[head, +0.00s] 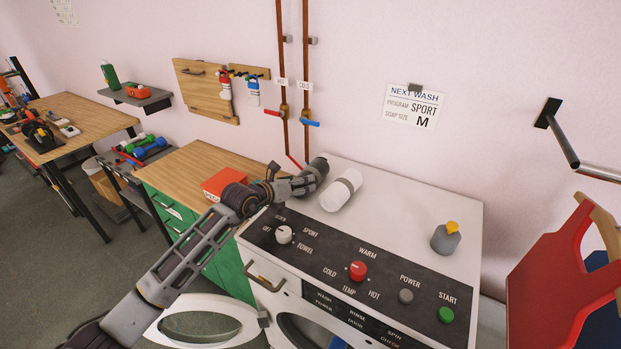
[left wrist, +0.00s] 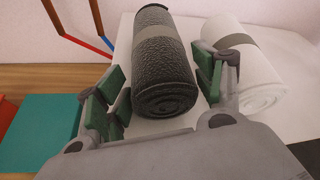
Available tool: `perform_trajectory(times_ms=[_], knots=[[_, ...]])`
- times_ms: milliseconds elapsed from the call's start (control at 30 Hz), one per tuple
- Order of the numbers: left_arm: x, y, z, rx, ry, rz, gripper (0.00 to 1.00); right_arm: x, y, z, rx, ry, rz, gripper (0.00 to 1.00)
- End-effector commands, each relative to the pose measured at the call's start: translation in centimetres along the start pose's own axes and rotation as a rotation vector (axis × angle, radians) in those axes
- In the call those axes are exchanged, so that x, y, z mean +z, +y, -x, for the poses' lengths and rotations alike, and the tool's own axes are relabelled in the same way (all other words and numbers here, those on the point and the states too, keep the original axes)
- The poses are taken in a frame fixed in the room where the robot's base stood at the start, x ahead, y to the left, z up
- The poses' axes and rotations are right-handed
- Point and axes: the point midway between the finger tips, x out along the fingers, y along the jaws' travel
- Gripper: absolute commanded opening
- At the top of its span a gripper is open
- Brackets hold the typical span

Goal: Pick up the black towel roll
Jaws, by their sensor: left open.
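The black towel roll (head: 318,168) lies on the washing machine's white top, near its back left edge. In the left wrist view the dark, textured roll (left wrist: 165,85) has a grey band and its spiral end faces me. My left gripper (head: 277,187) is at the near end of the roll. In the left wrist view it is open, with one green-padded finger on each side of the roll. I cannot tell whether the pads touch it. In the head view my gripper hides part of the roll. My right gripper is not in view.
A white towel roll (head: 341,190) with a grey band lies close on the right, near the right finger in the left wrist view. A grey object with a yellow top (head: 446,238) stands farther right. The middle of the machine top is clear. Pipes (head: 305,80) run up the wall behind.

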Motion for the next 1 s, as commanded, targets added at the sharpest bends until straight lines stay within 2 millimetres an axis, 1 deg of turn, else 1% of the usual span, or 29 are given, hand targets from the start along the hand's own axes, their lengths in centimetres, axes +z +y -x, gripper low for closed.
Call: perform_trajectory(times_ms=[100, 133, 400, 433, 767, 867, 1000], knots=[[0.0, 0.0, 0.0, 0.0, 0.0, 0.0, 0.68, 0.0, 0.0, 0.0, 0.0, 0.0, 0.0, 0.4], [0.0, 0.0, 0.0, 0.0, 0.0, 0.0, 0.66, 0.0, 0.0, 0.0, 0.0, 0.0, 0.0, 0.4], [0.0, 0.0, 0.0, 0.0, 0.0, 0.0, 0.31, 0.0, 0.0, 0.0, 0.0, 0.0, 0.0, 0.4], [0.1, 0.0, 0.0, 0.0, -0.002, 0.0, 0.29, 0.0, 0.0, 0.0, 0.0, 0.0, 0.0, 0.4], [0.3, -0.1, 0.1, -0.001, -0.002, 0.0, 0.29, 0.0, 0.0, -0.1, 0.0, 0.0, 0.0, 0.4], [0.7, -0.3, 0.2, -0.001, -0.003, 0.0, 0.29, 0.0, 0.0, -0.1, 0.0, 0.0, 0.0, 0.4], [1.7, -0.7, 0.6, -0.002, -0.005, -0.001, 0.29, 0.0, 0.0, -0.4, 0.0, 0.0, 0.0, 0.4]])
